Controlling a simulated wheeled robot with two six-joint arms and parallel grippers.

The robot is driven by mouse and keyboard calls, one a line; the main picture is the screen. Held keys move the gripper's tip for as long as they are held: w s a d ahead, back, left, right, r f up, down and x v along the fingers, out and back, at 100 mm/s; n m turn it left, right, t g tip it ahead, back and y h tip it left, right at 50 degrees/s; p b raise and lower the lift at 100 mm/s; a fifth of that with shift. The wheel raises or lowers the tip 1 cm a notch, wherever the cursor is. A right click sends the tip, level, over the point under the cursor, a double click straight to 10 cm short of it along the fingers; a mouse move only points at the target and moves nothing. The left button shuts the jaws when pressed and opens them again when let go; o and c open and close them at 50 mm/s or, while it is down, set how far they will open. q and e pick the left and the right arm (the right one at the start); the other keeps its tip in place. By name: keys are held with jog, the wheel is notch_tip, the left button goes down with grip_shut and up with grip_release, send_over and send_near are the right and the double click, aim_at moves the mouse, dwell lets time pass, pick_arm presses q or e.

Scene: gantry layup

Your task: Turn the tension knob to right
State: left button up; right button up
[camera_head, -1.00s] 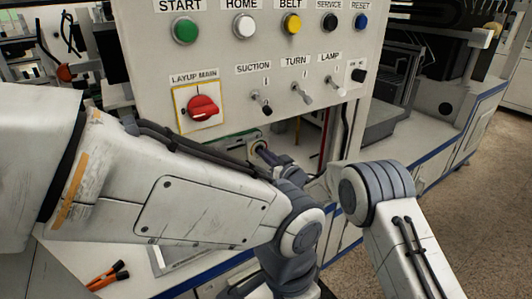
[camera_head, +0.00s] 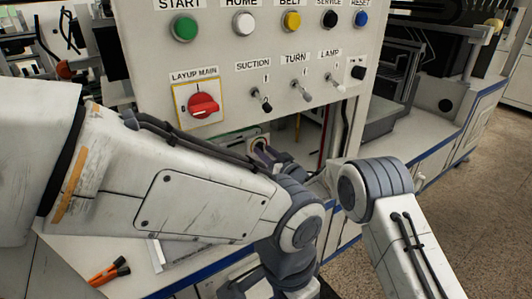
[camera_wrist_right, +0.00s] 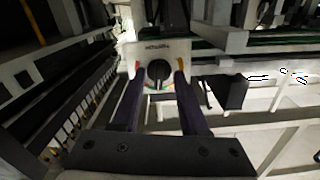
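The tension knob (camera_wrist_right: 158,72) is a round black knob on a small white plate with a coloured arc, in the right wrist view. The plate's lettering appears upside down there. My right gripper (camera_wrist_right: 159,76) is open, with one dark finger on each side of the knob and visible gaps between. Whether the fingertips reach past the knob's face is hard to tell. In the head view my right gripper (camera_head: 267,154) points at the plate below the switch panel, and its fingers mostly hide the knob. My left gripper is not in view.
The white control panel (camera_head: 230,55) stands directly above, with coloured buttons, several toggle switches (camera_head: 300,90) and a red rotary switch (camera_head: 203,105). Orange-handled tools (camera_head: 108,272) lie on the bench at lower left. Rails and machine frames crowd both sides in the wrist view.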

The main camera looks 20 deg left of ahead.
jog(key=p+v, duration=0.1)
jog(key=v, duration=0.9)
jog(key=shift+s+d, duration=0.2)
jog(key=s+d+r+g+h, duration=0.1)
jog(key=s+d+g+h, duration=0.45)
jog(key=s, duration=0.75)
jog(key=s+d+r+m+g+h, duration=0.1)
jog(key=s+d+r+g+h, duration=0.15)
jog(key=s+d, duration=0.8)
jog(key=s+d+g+h, duration=0.3)
jog(key=s+d+h, duration=0.2)
jog(key=s, duration=1)
notch_tip(320, 180, up, 26)
jog(key=p, duration=2.5)
jog(key=shift+s+d+f+p, duration=0.2)
jog(key=shift+s+p, duration=0.15)
jog(key=shift+p, duration=0.05)
